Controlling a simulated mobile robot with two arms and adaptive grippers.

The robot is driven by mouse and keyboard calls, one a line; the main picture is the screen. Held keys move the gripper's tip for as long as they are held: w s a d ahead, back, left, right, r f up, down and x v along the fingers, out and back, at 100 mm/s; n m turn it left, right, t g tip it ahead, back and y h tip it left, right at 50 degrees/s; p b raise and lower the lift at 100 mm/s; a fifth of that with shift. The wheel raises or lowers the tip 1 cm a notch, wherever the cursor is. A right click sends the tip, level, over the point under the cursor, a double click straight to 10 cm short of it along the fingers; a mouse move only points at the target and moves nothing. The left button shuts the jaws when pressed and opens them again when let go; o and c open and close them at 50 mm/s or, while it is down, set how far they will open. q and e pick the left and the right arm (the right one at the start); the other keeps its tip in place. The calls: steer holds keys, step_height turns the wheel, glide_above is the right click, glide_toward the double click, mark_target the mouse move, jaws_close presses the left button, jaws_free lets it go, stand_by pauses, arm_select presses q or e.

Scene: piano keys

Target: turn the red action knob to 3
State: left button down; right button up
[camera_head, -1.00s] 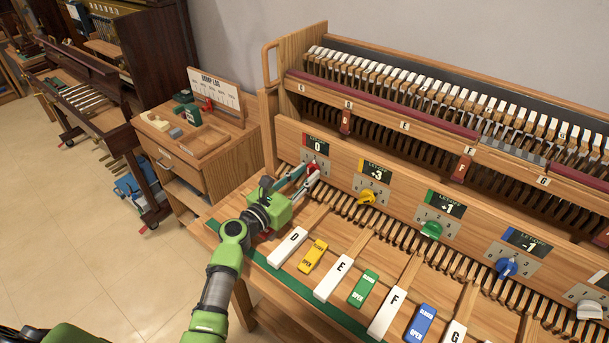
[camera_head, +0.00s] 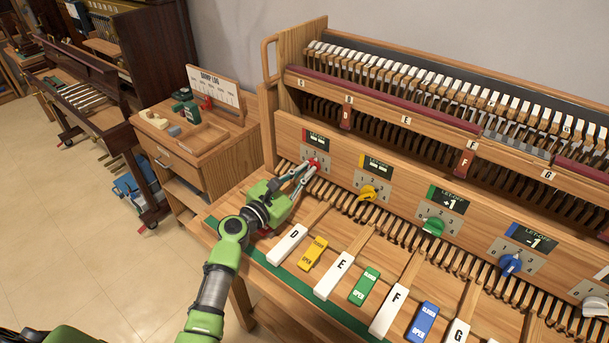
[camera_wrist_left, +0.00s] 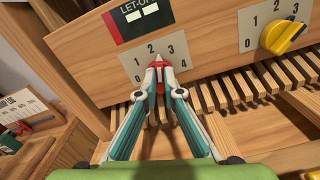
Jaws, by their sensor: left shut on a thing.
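The red knob (camera_head: 314,163) sits on the pale dial plate (camera_head: 323,155) at the left end of the wooden front panel. In the left wrist view the knob (camera_wrist_left: 158,77) lies between the fingertips. Its pale tip points up, between the marks 2 and 3 on the dial. The dial reads 0 to 4. My left gripper (camera_head: 308,168) is shut on the red knob from the front, and its fingers (camera_wrist_left: 159,88) hide the knob's lower part. The display above the red knob (camera_head: 316,140) shows two white blocks, no number. My right gripper is not in view.
A yellow knob (camera_head: 367,194), green knob (camera_head: 434,226) and blue knob (camera_head: 510,264) stand to the right. Wooden slats run just below the dials. Large white keys (camera_head: 287,245) and coloured keys lie in front. A side cabinet (camera_head: 195,150) stands at left.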

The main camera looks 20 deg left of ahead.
arm_select(q)
steer(key=shift+d+f+m+b, duration=0.1)
steer(key=shift+m+b, duration=1.2)
steer(key=shift+m, duration=1.5)
steer(key=c, duration=2.2)
jaws_free()
steer(key=shift+s, duration=0.15)
steer(key=v, duration=1.2)
